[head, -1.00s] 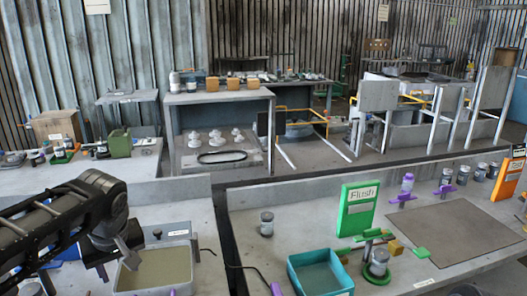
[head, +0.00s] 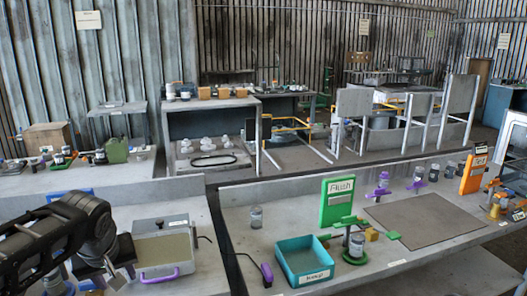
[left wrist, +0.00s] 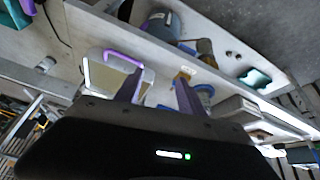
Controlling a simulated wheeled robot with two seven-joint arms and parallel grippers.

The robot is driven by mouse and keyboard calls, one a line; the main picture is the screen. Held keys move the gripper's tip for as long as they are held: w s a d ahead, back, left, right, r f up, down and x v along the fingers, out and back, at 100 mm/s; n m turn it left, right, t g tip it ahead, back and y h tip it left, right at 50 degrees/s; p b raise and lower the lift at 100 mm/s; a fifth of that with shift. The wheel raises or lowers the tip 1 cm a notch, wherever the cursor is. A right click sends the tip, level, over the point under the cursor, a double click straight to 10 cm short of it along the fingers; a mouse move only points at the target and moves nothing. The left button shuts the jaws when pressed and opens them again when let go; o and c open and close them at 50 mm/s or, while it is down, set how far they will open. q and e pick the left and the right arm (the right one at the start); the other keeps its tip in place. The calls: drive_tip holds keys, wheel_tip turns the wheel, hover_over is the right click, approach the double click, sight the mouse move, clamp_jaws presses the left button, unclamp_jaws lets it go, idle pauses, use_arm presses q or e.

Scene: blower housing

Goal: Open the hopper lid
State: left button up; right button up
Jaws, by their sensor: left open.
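A shallow grey box (head: 148,225) with an olive-grey flat inner surface stands on the left bench in the head view. A purple handle (head: 160,276) is at its near edge. I cannot tell for certain which part is the hopper lid. In the left wrist view a pale panel with a purple handle (left wrist: 122,57) shows just beyond the fingers. My left gripper (left wrist: 158,88) is open, its two purple-grey fingers apart with nothing held. In the head view my left arm hangs left of the box, and its fingertips are hard to make out. My right gripper is out of view.
A green "Flush" sign (head: 337,203), a teal bin (head: 318,275) and a grey jar (head: 256,217) stand on the right bench. A flat brown mat (head: 425,218) lies there too. A dark gap separates the two benches. Bare bench shows behind the box.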

use_arm(q)
drive_tip(key=w+d+f+m+t+h, duration=0.2)
drive_tip(key=w+d+f+m+h, duration=0.15)
drive_tip(key=w+d+f, duration=0.4)
drive_tip(key=s+d+f+m+h, duration=0.1)
drive_tip(key=s+d+f, duration=0.1)
drive_tip(key=d+f, duration=0.45)
drive_tip(key=s+d+f+m+h, duration=0.15)
drive_tip(key=d+f, duration=0.25)
drive_tip(key=f, duration=0.6)
drive_tip(key=s+d+f+g, duration=0.3)
drive_tip(key=s+d+f, duration=0.1)
drive_tip(key=s+f, duration=0.6)
drive_tip(key=s+d+f+n+g, duration=0.1)
drive_tip(key=s+d+f+g, duration=0.2)
drive_tip(key=s+f, duration=0.8)
drive_tip(key=s+d, duration=0.1)
drive_tip(key=s, duration=0.4)
drive_tip(key=shift+f+h, duration=0.25)
drive_tip(key=shift+h, duration=0.05)
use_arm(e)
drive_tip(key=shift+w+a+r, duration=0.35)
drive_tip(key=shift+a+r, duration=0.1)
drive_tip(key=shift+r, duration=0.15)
use_arm(q)
drive_tip(key=shift+c, duration=0.6)
